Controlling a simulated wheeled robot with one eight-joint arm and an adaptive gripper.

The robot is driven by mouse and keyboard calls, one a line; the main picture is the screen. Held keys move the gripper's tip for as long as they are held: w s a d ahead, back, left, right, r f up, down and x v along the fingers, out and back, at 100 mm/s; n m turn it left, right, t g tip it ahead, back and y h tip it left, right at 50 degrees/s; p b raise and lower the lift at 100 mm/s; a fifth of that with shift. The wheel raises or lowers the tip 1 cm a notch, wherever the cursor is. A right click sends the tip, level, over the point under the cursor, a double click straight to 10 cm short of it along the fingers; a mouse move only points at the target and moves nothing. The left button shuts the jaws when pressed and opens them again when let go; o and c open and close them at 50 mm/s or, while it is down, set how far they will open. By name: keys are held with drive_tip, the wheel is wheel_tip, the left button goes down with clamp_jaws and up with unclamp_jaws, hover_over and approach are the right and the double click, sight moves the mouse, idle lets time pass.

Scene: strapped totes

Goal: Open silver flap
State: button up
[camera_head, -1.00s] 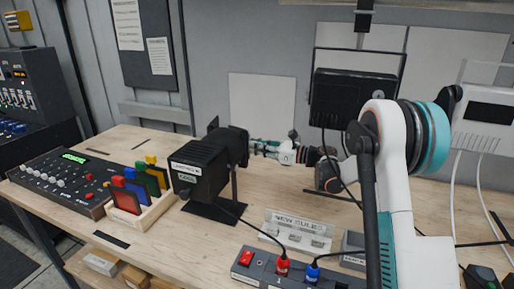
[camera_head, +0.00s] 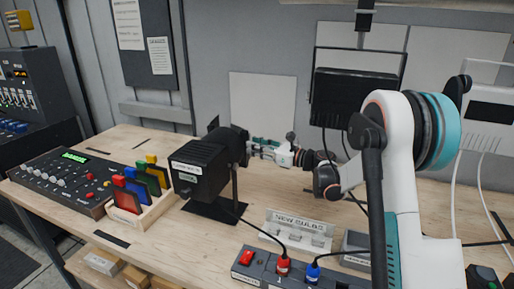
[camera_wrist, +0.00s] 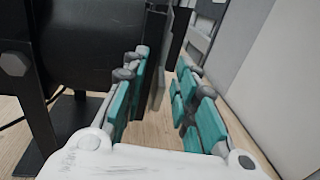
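A black lamp housing (camera_head: 198,172) stands on the wooden bench, with a round black barrel (camera_head: 236,146) on its right end. My gripper (camera_head: 254,147) reaches from the right to the barrel's open end. In the wrist view, my gripper (camera_wrist: 164,60) is open, with its teal-padded fingers apart. A thin greyish flap (camera_wrist: 157,90) stands upright between the fingers, nearer the left finger; I cannot tell whether they touch. Dark flaps (camera_wrist: 177,34) show just beyond the fingertips. The lamp barrel (camera_wrist: 85,45) fills the left of the wrist view. In the head view the flap is too small to make out.
A rack of coloured filters (camera_head: 143,204) and a control panel (camera_head: 62,180) are left of the lamp. The wall is close behind my gripper.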

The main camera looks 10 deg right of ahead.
drive_tip(key=shift+s, duration=0.1)
drive_tip(key=v, duration=1.2)
drive_tip(key=p+x, duration=0.2)
drive_tip(key=x, duration=0.8)
drive_tip(key=shift+w+a, duration=0.15)
drive_tip(key=shift+w, duration=0.05)
idle(0.3)
clamp_jaws()
